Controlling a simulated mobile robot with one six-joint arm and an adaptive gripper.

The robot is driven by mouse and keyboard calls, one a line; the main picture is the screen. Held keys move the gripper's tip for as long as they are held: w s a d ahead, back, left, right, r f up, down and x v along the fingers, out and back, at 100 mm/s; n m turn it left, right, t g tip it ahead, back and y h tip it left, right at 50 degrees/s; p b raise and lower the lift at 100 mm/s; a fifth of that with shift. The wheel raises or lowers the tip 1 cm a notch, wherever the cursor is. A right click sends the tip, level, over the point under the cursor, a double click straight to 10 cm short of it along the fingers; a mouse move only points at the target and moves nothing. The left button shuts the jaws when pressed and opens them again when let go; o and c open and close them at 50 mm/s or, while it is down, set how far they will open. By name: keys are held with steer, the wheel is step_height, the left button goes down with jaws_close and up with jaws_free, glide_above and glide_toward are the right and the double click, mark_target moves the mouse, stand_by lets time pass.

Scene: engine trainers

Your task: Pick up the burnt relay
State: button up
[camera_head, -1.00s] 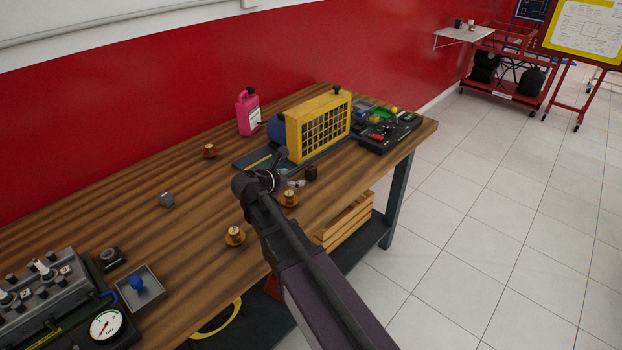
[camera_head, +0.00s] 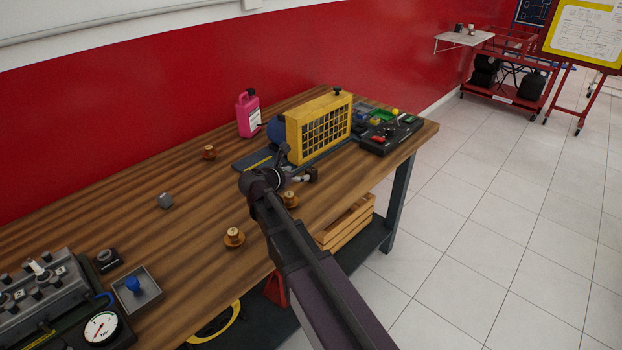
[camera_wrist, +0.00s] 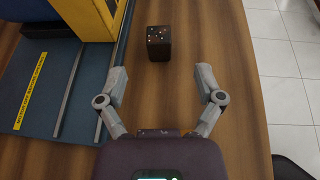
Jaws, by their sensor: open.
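A dark, nearly black relay block (camera_wrist: 159,45) stands on the wooden bench, its top face dotted with small pale and orange spots. It looks like the burnt relay. In the head view the dark block (camera_head: 312,174) is partly hidden by my gripper (camera_head: 301,178). In the wrist view my gripper (camera_wrist: 161,76) is open and empty. Its two fingers are spread to either side, and the block lies just beyond the fingertips, roughly centred between them and not touched. A grey cube (camera_head: 165,200) lies apart on the left part of the bench.
A yellow-caged unit (camera_head: 318,128) on a blue base (camera_wrist: 50,90) stands close left of the block. A black tray of parts (camera_head: 390,135) is at the bench's far end. Brass-coloured knobs (camera_head: 234,237) stand nearby. The bench's right edge is close.

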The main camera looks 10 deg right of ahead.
mark_target(313, 169)
steer(key=shift+b+x, duration=0.65)
steer(key=shift+x, duration=1.65)
steer(key=shift+w, duration=0.1)
steer(key=shift+b+x, duration=0.85)
steer(key=shift+x, duration=1.7)
steer(key=shift+r, duration=0.15)
jaws_close()
